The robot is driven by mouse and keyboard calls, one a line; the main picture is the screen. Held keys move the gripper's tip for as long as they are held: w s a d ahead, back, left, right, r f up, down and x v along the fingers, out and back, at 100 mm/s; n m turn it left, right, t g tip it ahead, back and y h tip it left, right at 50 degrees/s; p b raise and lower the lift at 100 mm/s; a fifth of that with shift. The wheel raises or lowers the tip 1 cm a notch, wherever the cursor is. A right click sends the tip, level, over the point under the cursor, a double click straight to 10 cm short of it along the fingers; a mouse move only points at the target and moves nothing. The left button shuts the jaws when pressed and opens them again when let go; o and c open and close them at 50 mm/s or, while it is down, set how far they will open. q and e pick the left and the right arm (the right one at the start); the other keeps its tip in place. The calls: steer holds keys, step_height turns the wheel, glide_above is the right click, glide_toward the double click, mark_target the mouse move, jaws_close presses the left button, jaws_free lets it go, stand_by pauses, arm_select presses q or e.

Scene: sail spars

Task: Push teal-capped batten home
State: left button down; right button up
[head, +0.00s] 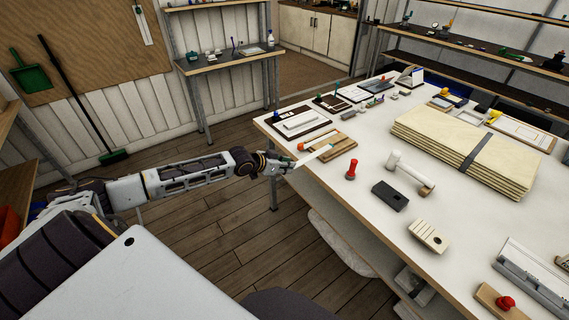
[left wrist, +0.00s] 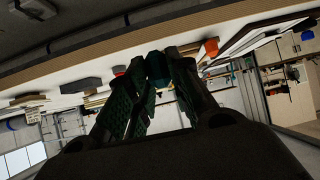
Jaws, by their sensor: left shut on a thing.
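My left gripper (head: 287,163) is at the table's near left edge. In the left wrist view its fingers are shut on a dark teal piece (left wrist: 157,68), which looks like the teal cap. In the head view a slim white batten (head: 318,155) reaches from the fingertips up and right over the edge, towards a wooden board (head: 342,147). Whether its far end sits in anything cannot be told. An orange cap (head: 301,147) is just beyond the fingers; it also shows in the left wrist view (left wrist: 211,47). My right gripper is not in view.
On the table (head: 370,225) stand a red-handled tool (head: 351,170), a white mallet (head: 405,170), a black block (head: 390,196) and a slotted pale block (head: 430,239). A strapped stack of cream cloth (head: 440,140) lies behind.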

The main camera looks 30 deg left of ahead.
arm_select(q)
steer(key=s+d+f+n+y, duration=0.1)
steer(key=s+d+n+y, duration=0.2)
steer(key=s+d, duration=0.9)
steer(key=d, duration=0.4)
steer(key=shift+s+f+n+t+y, duration=0.15)
steer(key=shift+s+n+t+y, duration=0.15)
steer(key=shift+s+n, duration=0.1)
steer(key=shift+a, duration=0.15)
stand_by(0.4)
